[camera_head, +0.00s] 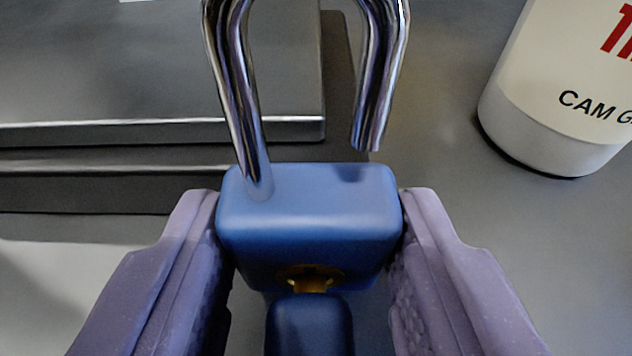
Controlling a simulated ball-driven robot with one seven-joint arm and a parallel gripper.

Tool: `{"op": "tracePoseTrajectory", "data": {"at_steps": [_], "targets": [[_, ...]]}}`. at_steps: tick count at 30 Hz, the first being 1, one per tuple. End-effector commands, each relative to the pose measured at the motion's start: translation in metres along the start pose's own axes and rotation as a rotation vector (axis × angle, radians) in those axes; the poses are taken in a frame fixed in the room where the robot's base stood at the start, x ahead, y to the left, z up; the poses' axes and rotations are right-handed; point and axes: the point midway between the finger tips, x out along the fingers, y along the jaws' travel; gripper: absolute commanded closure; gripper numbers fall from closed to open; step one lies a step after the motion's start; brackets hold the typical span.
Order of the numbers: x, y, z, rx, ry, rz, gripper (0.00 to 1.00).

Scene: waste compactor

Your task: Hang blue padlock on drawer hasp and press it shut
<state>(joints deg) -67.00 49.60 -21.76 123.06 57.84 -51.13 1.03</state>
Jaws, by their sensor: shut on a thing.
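A blue padlock (308,222) is between the two purple fingers of my gripper (312,245), which are shut on its body from left and right. Its chrome shackle (232,85) points up in the picture and is open. The left leg enters the body. The free right leg (370,120) ends above the body, apart from it. A brass keyway with a blue key (310,325) shows on the near face of the body. The top of the shackle is cut off by the picture edge. I cannot make out a drawer hasp in this view.
A dark grey metal block with stepped edges (165,132) lies at the left, partly behind the shackle. A white can with red and black print (550,110) stands at the upper right. The grey surface between the padlock and the can is bare.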

Motion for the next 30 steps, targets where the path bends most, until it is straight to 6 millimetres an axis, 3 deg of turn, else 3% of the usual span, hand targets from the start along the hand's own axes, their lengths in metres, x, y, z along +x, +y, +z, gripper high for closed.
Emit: {"op": "tracePoseTrajectory", "data": {"at_steps": [24,30], "targets": [[-0.016,0.0,-0.046,0.001,0.001,0.001,0.82],[-0.017,0.0,-0.047,0.0,0.001,0.0,0.82]]}}
